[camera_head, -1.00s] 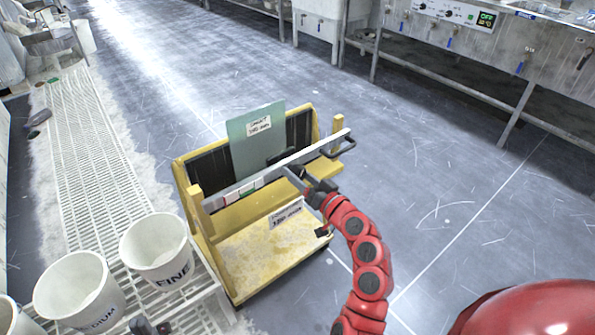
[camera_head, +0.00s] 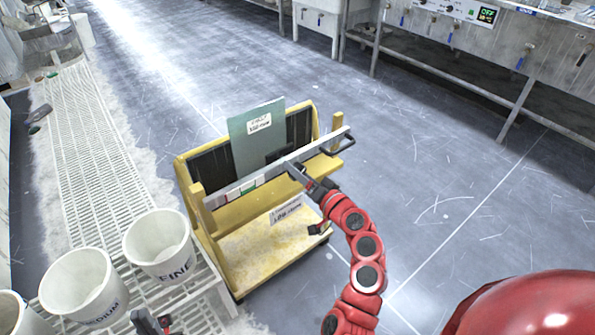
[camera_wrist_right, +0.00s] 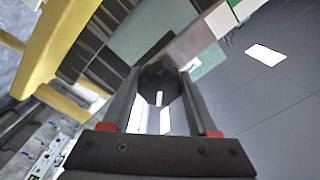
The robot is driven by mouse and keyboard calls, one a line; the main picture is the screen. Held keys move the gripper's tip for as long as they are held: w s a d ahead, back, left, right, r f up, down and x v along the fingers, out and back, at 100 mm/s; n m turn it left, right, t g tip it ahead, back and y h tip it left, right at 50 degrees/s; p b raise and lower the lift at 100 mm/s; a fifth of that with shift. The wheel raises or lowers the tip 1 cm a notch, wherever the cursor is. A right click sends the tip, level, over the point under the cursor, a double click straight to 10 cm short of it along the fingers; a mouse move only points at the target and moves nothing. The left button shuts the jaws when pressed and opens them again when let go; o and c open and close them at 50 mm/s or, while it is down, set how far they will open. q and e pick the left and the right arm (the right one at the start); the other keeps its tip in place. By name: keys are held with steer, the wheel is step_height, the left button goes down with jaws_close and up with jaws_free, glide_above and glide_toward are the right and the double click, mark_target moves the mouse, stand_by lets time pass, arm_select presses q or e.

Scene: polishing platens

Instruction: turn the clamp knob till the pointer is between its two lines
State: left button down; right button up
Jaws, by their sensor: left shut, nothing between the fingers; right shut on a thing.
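The clamp knob (camera_wrist_right: 160,78) is dark and rounded, between the two fingers of my right gripper (camera_wrist_right: 161,92) in the right wrist view. A short white mark, perhaps its pointer, shows on its near face. I cannot make out the two lines. In the head view my right gripper (camera_head: 296,171) is shut on the knob at the front of the cart's pale clamp bar (camera_head: 275,171); the gripper hides the knob there. The bar has red, white and green patches left of the gripper. My left gripper (camera_head: 150,322) is shut and empty at the bottom left.
The yellow cart (camera_head: 262,252) holds a labelled grey-green plate (camera_head: 245,145) upright behind the bar. White buckets (camera_head: 158,245) stand on a white grating at left. Steel benches (camera_head: 475,55) line the back right. The floor right of the cart is clear.

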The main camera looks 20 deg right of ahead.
steer(key=o, duration=1.3)
steer(key=shift+o, duration=0.2)
steer(key=v, duration=1.7)
steer(key=shift+s, duration=0.2)
